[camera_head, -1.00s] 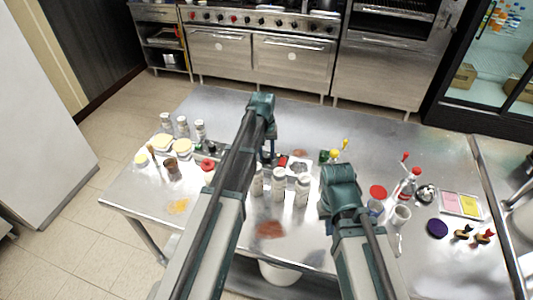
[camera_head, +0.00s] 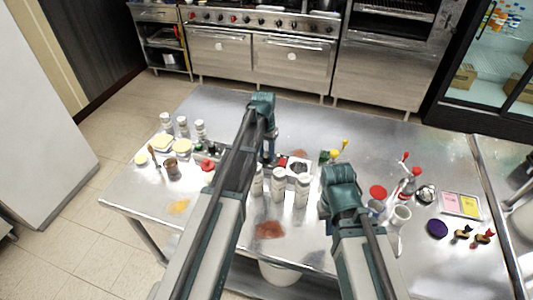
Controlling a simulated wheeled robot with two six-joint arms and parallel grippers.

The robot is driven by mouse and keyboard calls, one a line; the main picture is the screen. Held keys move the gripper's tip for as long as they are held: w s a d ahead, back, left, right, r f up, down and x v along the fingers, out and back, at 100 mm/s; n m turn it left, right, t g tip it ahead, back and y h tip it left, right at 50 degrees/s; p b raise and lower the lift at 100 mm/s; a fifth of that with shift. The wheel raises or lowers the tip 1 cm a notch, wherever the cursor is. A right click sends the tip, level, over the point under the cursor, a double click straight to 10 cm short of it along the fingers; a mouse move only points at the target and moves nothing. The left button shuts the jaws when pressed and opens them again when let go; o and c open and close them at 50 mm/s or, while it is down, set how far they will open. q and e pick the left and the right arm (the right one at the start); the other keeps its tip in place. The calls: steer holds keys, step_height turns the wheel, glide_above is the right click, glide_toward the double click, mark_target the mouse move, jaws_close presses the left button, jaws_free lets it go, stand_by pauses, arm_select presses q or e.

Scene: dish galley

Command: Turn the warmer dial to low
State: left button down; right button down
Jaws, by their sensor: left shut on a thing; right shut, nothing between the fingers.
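The warmer appears to be the small pale unit with a dark round top (camera_head: 299,168) in the middle of the steel table, just right of my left gripper. A small red part (camera_head: 282,162) shows at its left side. I cannot make out the dial or its setting. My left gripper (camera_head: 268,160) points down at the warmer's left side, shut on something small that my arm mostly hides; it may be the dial. My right gripper (camera_head: 326,210) is shut and empty, low over the table to the right of the white bottles, its fingertips largely hidden by its wrist.
White bottles (camera_head: 278,184) stand close in front of the warmer, between my arms. Jars, tubs and shakers (camera_head: 182,147) crowd the table's left. A red-capped jar (camera_head: 377,193), a cup (camera_head: 401,215) and a purple disc (camera_head: 437,229) lie right. The table's back (camera_head: 330,115) is clear.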

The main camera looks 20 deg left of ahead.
mark_target(265, 155)
stand_by(0.3)
arm_select(q)
steer(key=c, duration=0.5)
jaws_free()
steer(key=shift+r, duration=0.1)
arm_select(e)
steer(key=shift+r, duration=0.1)
arm_select(q)
steer(key=r+p, duration=1.3)
steer(key=shift+w+a+r+p, duration=0.1)
steer(key=shift+a+r+p, duration=0.2)
steer(key=shift+p, duration=0.1)
arm_select(e)
step_height(265, 155, up, 14)
steer(key=shift+f, duration=0.2)
